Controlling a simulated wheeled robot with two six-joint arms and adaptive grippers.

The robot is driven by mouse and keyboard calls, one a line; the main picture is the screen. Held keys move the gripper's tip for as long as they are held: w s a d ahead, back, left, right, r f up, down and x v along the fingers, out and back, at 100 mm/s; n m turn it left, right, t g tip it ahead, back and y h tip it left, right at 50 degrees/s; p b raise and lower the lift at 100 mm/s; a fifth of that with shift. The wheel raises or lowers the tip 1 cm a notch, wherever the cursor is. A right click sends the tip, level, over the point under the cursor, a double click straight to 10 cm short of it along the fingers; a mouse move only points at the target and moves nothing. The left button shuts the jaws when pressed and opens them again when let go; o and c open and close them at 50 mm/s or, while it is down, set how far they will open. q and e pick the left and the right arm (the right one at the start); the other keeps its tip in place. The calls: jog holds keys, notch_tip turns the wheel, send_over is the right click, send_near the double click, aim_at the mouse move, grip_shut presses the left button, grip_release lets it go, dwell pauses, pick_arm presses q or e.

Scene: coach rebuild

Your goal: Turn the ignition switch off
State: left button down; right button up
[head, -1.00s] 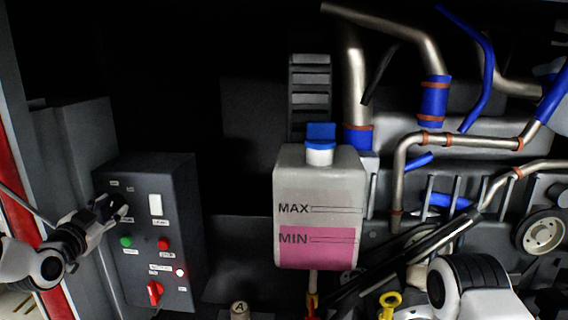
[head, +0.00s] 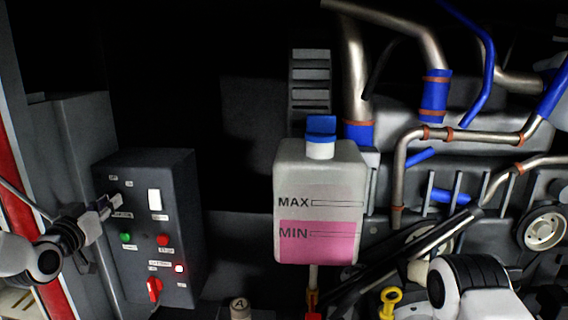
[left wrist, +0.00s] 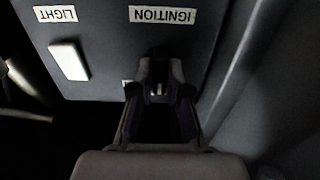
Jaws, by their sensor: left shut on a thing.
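The grey control box (head: 178,215) stands at the left in the head view. My left gripper (head: 117,201) is at its upper left front, shut on the ignition switch. In the left wrist view the upside-down IGNITION label (left wrist: 162,15) sits just beyond the fingers. My left gripper (left wrist: 160,75) hides most of the switch there, so I cannot tell its position. My right arm shows at the lower right of the head view, with its gripper out of sight.
The box also carries a white light switch (head: 154,199), a green button (head: 125,238), a red button (head: 162,240), a lit lamp (head: 179,268) and a red knob (head: 154,289). A coolant tank (head: 318,180) and engine pipes stand to the right.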

pick_arm(q)
jog(key=c, duration=1)
grip_release()
jog(key=shift+o, duration=0.2)
jog(key=s+p, duration=0.3)
jog(key=s, duration=0.6)
jog(key=shift+a, duration=0.35)
